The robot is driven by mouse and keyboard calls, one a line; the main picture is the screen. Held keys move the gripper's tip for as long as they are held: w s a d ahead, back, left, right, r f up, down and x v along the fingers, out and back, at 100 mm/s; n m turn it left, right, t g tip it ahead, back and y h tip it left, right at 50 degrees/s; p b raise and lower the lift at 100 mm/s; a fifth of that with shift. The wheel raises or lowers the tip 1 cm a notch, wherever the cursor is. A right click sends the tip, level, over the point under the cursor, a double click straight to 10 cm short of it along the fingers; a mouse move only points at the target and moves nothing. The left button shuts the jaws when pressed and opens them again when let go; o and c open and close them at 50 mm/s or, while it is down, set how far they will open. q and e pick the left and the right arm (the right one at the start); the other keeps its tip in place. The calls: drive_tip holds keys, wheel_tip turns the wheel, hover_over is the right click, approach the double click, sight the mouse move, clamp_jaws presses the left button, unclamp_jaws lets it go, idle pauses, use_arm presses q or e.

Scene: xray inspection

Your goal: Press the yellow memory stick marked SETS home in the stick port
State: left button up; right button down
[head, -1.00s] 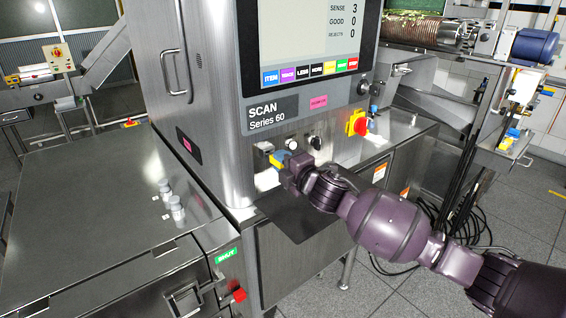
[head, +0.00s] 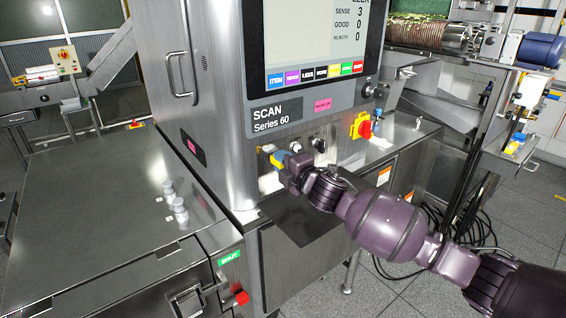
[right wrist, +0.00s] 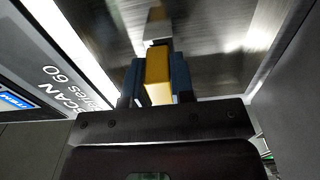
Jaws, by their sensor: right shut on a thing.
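The yellow memory stick (right wrist: 158,76) is between the two blue fingers of my right gripper (right wrist: 158,82), which is shut on it. The stick's far end points at the metal front of the scanner, where a small pale metal part shows (right wrist: 157,30). Whether this is the stick's plug or part of the port, and how deep the stick sits, I cannot tell. In the head view my right gripper (head: 282,163) is close against the scanner front, below the label, and mostly hides the stick and port. The SETS marking is not readable. My left gripper is not in view.
The scanner cabinet (head: 225,130) has a screen, a dark knob (head: 319,144) and a red-and-yellow switch (head: 362,126) right of my gripper. A steel table (head: 90,215) on the left holds two small vials (head: 179,208). Cables lie on the floor at right.

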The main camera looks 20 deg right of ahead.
drive_tip(key=shift+w, duration=0.1)
idle(0.8)
drive_tip(key=shift+w, duration=0.1)
idle(0.7)
drive_tip(key=shift+a+p, duration=0.1)
drive_tip(key=shift+p, duration=0.25)
idle(0.5)
drive_tip(key=shift+w, duration=0.1)
idle(0.6)
drive_tip(key=shift+r, duration=0.1)
idle(0.3)
